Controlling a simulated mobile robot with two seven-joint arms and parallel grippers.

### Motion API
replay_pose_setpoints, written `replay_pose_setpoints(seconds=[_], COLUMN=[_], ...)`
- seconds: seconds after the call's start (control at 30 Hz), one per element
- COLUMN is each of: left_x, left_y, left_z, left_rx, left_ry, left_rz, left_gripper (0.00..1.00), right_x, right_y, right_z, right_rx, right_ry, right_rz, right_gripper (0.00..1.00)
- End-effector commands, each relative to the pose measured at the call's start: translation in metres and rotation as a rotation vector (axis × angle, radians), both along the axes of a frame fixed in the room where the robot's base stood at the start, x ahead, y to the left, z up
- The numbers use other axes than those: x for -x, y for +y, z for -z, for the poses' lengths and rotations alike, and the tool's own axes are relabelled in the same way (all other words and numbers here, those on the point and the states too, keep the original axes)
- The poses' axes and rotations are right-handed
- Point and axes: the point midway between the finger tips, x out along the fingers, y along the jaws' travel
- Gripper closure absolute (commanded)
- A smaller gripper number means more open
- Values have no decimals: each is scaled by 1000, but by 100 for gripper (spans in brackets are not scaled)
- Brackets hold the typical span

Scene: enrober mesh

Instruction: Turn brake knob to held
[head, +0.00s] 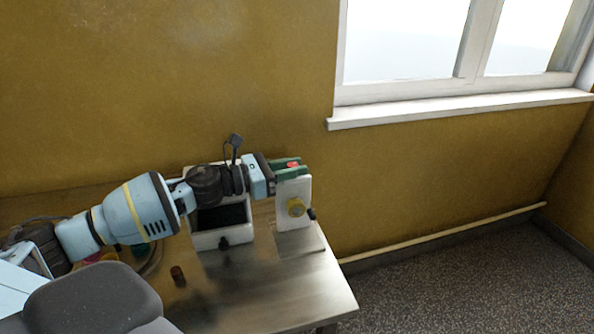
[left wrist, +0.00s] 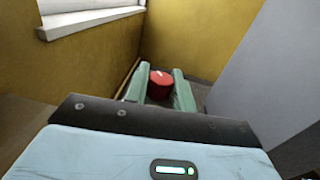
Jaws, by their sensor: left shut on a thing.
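My left gripper (head: 290,168) reaches over the table's right end, its green fingers at the top of a white upright plate. It is shut on a red knob (head: 292,164), which shows between the fingers. In the left wrist view the red knob (left wrist: 160,84) has a small pale mark on top and sits between the two green fingers (left wrist: 160,88). I take it for the brake knob; no label can be read. The knob's base is hidden. My right gripper is not in view.
Floor is clear at right.

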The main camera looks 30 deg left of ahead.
Motion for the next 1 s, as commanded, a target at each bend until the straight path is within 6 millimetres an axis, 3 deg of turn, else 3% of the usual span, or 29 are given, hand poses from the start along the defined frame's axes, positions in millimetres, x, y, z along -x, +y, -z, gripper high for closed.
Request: replay_pose_setpoints(seconds=[0.67, 0.7, 0.8, 1.0], left_x=[0, 0, 0, 0], left_y=[0, 0, 0, 0], left_z=[-1, -1, -1, -1], left_rx=[2, 2, 2, 1], left_ry=[-1, -1, -1, -1], left_rz=[55, 55, 55, 55], left_gripper=[98, 70, 57, 55], right_x=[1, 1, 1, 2], right_y=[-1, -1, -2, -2], right_z=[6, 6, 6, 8], right_rx=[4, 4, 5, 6], right_ry=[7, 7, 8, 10], right_rz=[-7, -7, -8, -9], right_gripper=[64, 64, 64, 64])
